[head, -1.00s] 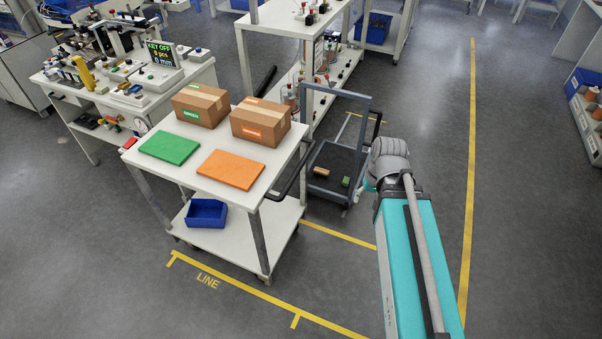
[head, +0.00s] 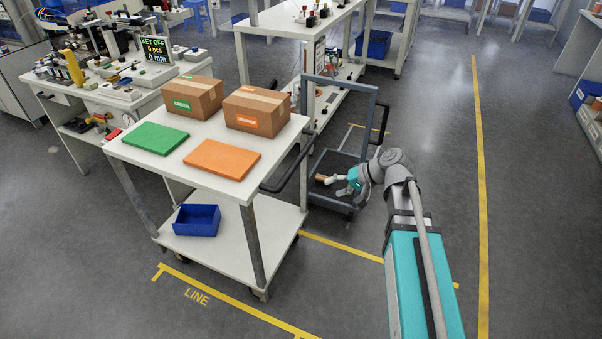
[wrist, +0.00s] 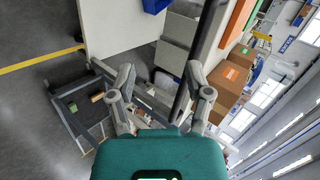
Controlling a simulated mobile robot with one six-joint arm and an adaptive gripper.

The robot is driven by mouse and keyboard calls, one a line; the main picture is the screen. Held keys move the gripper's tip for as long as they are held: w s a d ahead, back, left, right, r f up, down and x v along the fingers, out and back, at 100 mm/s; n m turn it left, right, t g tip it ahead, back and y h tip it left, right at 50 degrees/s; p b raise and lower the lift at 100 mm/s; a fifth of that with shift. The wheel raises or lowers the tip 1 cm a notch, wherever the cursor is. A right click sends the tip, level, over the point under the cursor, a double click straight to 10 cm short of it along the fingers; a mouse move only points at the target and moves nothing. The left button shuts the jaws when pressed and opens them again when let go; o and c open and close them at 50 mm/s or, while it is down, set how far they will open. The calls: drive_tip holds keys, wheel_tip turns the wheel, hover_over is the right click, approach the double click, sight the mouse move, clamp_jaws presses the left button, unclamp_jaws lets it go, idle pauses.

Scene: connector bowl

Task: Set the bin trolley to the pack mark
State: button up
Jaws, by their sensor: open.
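A white-topped trolley (head: 135,160), likely the bin trolley, stands beside yellow floor tape lettered LINE (head: 196,296). Its top carries a green-labelled carton (head: 193,98), an orange-labelled carton (head: 256,109), a green panel (head: 147,138) and an orange panel (head: 222,159). A blue bin (head: 197,220) sits on its lower shelf. Its dark handle (head: 288,168) sticks out at the right. My gripper (head: 337,184) is open, to the right of that handle and apart from it. In the wrist view, my gripper (wrist: 160,72) has its fingers spread before the trolley's side. I see no mark lettered pack.
A dark platform cart (head: 338,158) with an upright frame stands just behind my gripper; a small brown block (head: 320,178) lies on it. A workbench (head: 75,105) is at the left, a white shelf rack (head: 318,35) behind. The floor at the right is open beside a yellow line (head: 482,190).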

drive_tip(key=w+a+f+t+y+b, duration=0.1)
drive_tip(key=w+f+y+b, duration=0.35)
drive_tip(key=b, duration=0.35)
drive_tip(key=m+t+y+b, duration=0.3)
drive_tip(key=t+y+b, duration=0.1)
drive_tip(key=b, duration=0.8)
approach(300, 160)
drive_tip(key=d+f, duration=0.2)
drive_tip(key=d, duration=0.1)
drive_tip(key=shift+d+r, duration=0.15)
drive_tip(key=shift+r, duration=0.05)
drive_tip(key=p+x, duration=0.2)
drive_tip(key=x, duration=1.1)
drive_tip(key=shift+a+r+p, duration=0.15)
drive_tip(key=shift+a+p, duration=0.2)
drive_tip(key=shift+p, duration=0.05)
